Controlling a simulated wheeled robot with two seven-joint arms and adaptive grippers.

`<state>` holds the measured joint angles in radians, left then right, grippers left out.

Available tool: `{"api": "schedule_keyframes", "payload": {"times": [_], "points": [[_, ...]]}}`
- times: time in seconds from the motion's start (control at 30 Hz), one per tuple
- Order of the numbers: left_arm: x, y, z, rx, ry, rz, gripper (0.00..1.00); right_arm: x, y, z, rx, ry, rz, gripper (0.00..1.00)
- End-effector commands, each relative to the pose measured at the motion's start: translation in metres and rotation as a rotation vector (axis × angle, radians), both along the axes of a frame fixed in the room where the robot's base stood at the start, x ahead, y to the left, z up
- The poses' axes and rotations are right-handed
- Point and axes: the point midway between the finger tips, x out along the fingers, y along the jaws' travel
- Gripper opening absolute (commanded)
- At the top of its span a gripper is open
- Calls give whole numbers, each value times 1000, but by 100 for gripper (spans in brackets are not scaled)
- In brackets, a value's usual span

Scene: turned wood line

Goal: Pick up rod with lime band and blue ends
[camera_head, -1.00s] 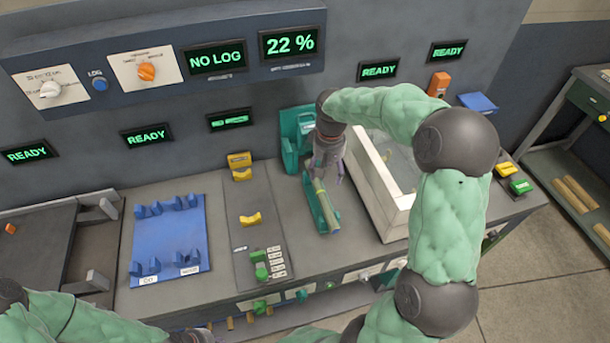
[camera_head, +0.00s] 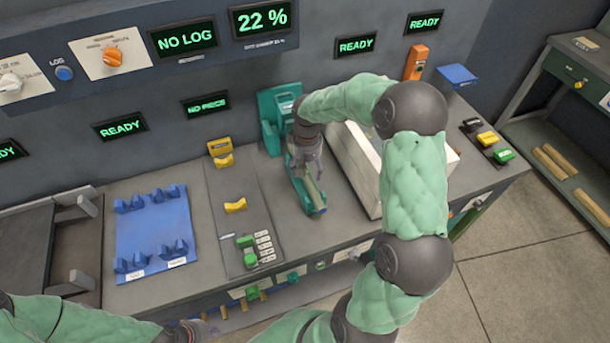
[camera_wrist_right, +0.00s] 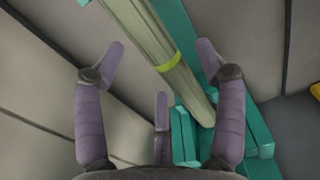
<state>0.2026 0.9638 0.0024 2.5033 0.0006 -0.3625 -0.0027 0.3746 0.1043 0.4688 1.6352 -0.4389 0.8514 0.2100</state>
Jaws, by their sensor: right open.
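In the head view the rod (camera_head: 314,192) is partly hidden by my right gripper (camera_head: 306,168). My right gripper (camera_wrist_right: 160,65) is open, with its fingers spread around the rod's line and nothing clasped.
A pale open bin (camera_head: 357,172) stands just right of the cradle. A teal upright unit (camera_head: 272,125) is behind it. A blue rack plate (camera_head: 152,235) and a panel with yellow and green parts (camera_head: 238,220) lie to the left.

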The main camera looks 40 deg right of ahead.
Motion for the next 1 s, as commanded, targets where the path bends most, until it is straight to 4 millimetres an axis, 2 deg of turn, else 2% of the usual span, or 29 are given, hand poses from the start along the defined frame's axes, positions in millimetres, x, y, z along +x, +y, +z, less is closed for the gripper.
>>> {"api": "schedule_keyframes", "payload": {"times": [0.1,0.33,0.57,1.0], "points": [[0,0,-4,0,0,0,0,0,-1,-13,0,0,-2,71],[0,0,-3,0,0,0,0,0,0,-14,0,-1,-2,71],[0,0,-3,0,0,0,0,0,0,-14,0,-1,-1,6],[0,0,-1,0,0,0,0,0,0,-8,-1,-3,-1,6]]}}
